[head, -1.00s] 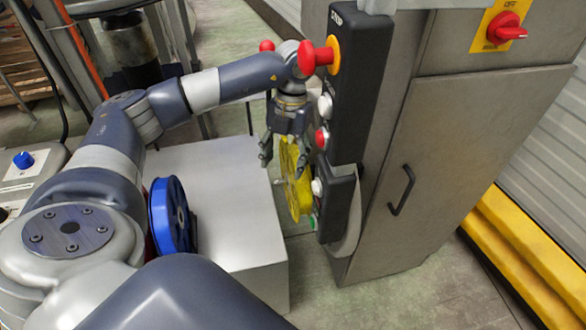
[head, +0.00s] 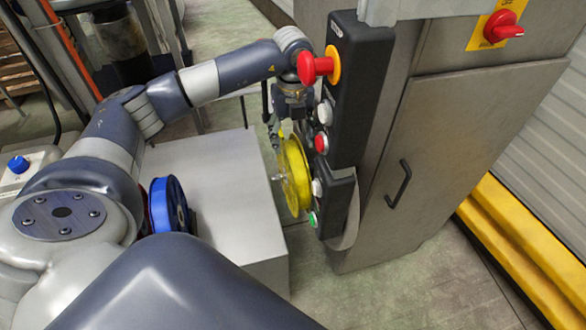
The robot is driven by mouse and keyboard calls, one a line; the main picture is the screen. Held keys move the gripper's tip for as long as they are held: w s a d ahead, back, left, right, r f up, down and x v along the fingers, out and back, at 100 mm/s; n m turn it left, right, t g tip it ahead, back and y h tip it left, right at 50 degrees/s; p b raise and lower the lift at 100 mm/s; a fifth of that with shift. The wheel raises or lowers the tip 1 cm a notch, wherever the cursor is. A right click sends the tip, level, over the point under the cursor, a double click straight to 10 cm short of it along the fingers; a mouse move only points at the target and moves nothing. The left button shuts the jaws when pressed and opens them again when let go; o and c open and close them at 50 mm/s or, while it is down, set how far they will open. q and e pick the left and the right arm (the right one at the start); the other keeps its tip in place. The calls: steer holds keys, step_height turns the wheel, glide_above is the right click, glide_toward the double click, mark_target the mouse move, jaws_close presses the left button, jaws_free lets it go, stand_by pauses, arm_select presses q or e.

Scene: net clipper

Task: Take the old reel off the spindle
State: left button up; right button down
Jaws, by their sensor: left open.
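The yellow reel (head: 297,180) stands on edge beside the black button panel, on the side toward the white box. A small pale stub, perhaps the spindle end, shows at its left face; the rest of the spindle is hidden. My left gripper (head: 282,138) points down at the reel's top edge, with its jaws open. One finger shows on the reel's left side; the other is largely hidden by the panel and reel. I cannot tell whether the fingers touch the reel. A blue reel (head: 168,206) stands upright on the white box. My right gripper is not in view.
The black button panel (head: 361,85) with its red stop knob (head: 313,67) is close beside my left wrist. A grey cabinet (head: 450,140) with a black handle stands to the right. The white box top (head: 222,190) is mostly clear. A yellow barrier (head: 530,240) lies far right.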

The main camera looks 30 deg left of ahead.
mark_target(293, 147)
arm_select(q)
step_height(293, 147, down, 4)
steer(key=shift+w+f+p, duration=0.1)
steer(key=shift+w+p, duration=0.05)
steer(key=shift+p, duration=1.1)
steer(key=shift+f, duration=0.6)
steer(key=shift+r, duration=0.1)
jaws_close()
